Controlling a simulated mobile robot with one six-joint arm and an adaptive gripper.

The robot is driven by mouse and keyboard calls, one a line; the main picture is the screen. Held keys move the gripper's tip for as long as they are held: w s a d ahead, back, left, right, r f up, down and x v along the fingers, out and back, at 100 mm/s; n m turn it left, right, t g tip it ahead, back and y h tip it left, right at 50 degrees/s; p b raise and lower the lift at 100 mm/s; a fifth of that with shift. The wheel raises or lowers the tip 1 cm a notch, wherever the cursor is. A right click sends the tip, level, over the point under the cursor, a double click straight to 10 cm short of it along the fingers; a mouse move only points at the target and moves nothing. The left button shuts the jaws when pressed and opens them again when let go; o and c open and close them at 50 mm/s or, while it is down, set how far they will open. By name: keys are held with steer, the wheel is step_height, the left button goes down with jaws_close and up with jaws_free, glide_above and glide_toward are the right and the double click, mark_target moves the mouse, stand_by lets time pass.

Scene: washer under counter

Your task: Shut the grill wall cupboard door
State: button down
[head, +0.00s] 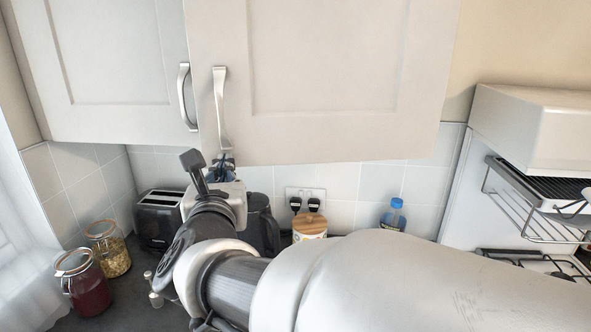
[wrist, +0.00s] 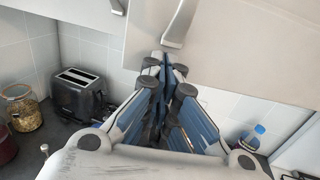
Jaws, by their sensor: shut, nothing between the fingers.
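The right-hand pale cupboard door (head: 325,60), the one nearer the grill, stands a little ajar. Its left, handle-side edge sits forward of the left door, and its bottom edge hangs lower there. Its silver bar handle (head: 221,110) is upright near that edge. In the wrist view, the door (wrist: 230,50) and its handle (wrist: 180,22) show at the top. My gripper (head: 226,160) is shut and empty at the door's lower left corner, just below the handle. In the wrist view, its fingertips (wrist: 167,62) are close to the door; I cannot tell whether they touch.
The left cupboard door (head: 110,60) looks shut. On the counter below are a toaster (head: 159,218), two jars (head: 84,282), a dark kettle (head: 262,225), a wooden-lidded canister (head: 310,227) and a blue-capped bottle (head: 394,214). A grill with rack (head: 535,205) is at right.

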steer(key=w+a+m+h, duration=0.1)
steer(key=w+h, duration=0.1)
steer(key=w, duration=0.8)
steer(key=shift+w+r+b, duration=0.3)
steer(key=shift+w+b, duration=0.05)
steer(key=shift+w, duration=0.05)
steer(key=shift+m, duration=0.3)
steer(key=shift+d, duration=0.1)
